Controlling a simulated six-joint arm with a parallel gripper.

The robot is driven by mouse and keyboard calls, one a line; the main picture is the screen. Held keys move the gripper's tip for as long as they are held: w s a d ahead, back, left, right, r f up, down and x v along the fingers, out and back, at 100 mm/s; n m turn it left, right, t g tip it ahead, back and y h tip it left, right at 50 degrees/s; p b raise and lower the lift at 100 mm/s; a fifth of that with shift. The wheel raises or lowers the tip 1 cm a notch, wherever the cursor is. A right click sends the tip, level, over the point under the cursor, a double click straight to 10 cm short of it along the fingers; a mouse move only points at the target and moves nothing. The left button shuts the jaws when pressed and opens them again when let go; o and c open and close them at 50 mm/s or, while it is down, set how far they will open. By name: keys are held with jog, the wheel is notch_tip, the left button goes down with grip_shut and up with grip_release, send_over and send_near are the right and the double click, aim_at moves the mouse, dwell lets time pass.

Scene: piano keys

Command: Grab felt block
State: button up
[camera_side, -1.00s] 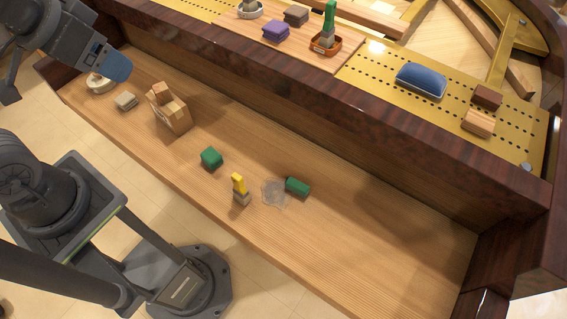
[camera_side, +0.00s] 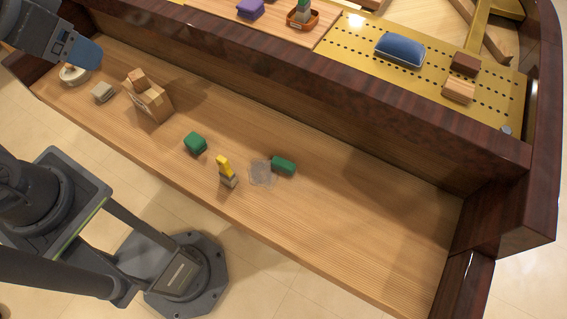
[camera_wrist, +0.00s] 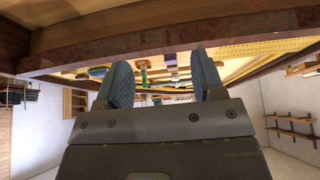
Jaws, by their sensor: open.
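Two green blocks that look like felt lie on the wooden key bed; one green block (camera_side: 195,142) is left of centre and the other green block (camera_side: 283,165) is further right. A small grey block (camera_side: 103,92) lies near the left end. I cannot tell which one the task means. My gripper (camera_wrist: 163,78) is open and empty, with its two blue fingers wide apart in the wrist view. In the side view, a blue finger (camera_side: 85,52) shows at the upper left, above the left end of the bed and apart from the blocks.
A yellow piece (camera_side: 223,164) stands on a grey base beside a clear patch (camera_side: 262,174). A dark rail (camera_side: 330,98) runs behind. The bed's right part is clear.

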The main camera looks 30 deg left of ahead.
jog(key=shift+c, duration=0.3)
jog(key=w+d+f+n+g+h, duration=0.7)
jog(key=w+d+f+g+h, duration=0.15)
jog(key=w+f, duration=0.35)
jog(key=w+f+n+t+h, duration=0.1)
jog(key=f+n, duration=0.3)
jog(key=f, duration=0.3)
jog(key=w+f+n+t+h, duration=0.1)
jog(key=w+f+n+h, duration=0.1)
jog(key=f+n, duration=0.2)
jog(key=w+f+n+t+h, duration=0.2)
jog(key=f+n, duration=0.1)
jog(key=f, duration=0.7)
jog(key=shift+w+d+f+n, duration=0.1)
jog(key=shift+d+f+n, duration=0.15)
jog(key=shift+d+n, duration=0.15)
jog(key=shift+d+f, duration=0.2)
jog(key=shift+f, duration=0.05)
send_near(280, 161)
jog(key=x, duration=0.3)
jog(key=shift+w+d+f, duration=0.1)
jog(key=shift+w+f, duration=0.05)
jog(key=shift+w, duration=0.1)
jog(key=shift+s+x, duration=0.15)
jog(key=shift+x, duration=1.2)
jog(key=shift+s+x, duration=0.15)
jog(key=shift+x, duration=1.2)
